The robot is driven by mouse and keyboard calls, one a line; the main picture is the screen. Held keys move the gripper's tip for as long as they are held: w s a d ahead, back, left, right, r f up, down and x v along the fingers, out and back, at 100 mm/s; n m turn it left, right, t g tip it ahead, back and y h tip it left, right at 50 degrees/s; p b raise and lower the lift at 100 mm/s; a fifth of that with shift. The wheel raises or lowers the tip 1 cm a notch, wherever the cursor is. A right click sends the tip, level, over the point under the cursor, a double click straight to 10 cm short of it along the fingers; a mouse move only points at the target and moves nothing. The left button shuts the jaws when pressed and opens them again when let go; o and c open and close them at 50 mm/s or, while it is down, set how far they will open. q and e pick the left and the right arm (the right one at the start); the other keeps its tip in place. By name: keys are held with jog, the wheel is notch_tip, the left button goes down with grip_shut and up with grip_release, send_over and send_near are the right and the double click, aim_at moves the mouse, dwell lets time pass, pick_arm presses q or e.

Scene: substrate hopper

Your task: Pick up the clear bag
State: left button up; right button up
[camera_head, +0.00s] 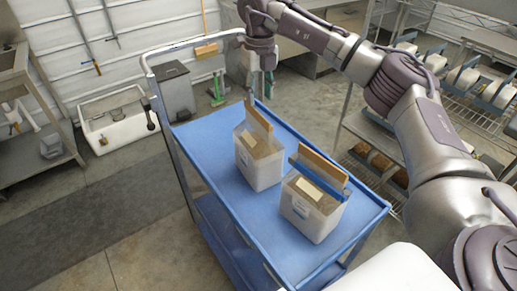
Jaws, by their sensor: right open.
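Two whitish, see-through bags stand upright on the blue cart (205,150). The farther bag (258,170) has a tan strip across its top and a small label. The nearer bag (312,214) has a tan strip and a blue strip along its top and a pale label. I cannot tell which one is the clear bag. My right gripper (260,84) is above the far end of the cart, behind and above the farther bag. It is open, empty and apart from both bags. My left gripper is not in view.
A push handle (146,70) rises at the cart's far left. A grey bin (174,90) and a white tub (115,122) stand beyond it. Wire shelving (470,110) with several boxes is on the right. The cart's left part and the floor to the left are clear.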

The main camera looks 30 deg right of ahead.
aim_at(257, 115)
notch_tip(257, 115, down, 4)
jog(key=shift+a+f+p, duration=0.15)
jog(key=shift+f+p, duration=0.1)
jog(key=shift+p, duration=0.75)
notch_tip(257, 115, down, 2)
jog(key=shift+a+f+p, duration=0.1)
jog(key=shift+f+p, duration=0.05)
jog(key=shift+p, duration=0.2)
jog(key=shift+f, duration=0.45)
jog(key=shift+c, duration=0.3)
grip_shut()
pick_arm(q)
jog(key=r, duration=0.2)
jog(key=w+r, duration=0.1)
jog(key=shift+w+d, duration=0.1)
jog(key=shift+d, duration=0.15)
pick_arm(e)
jog(key=shift+w+r, duration=0.2)
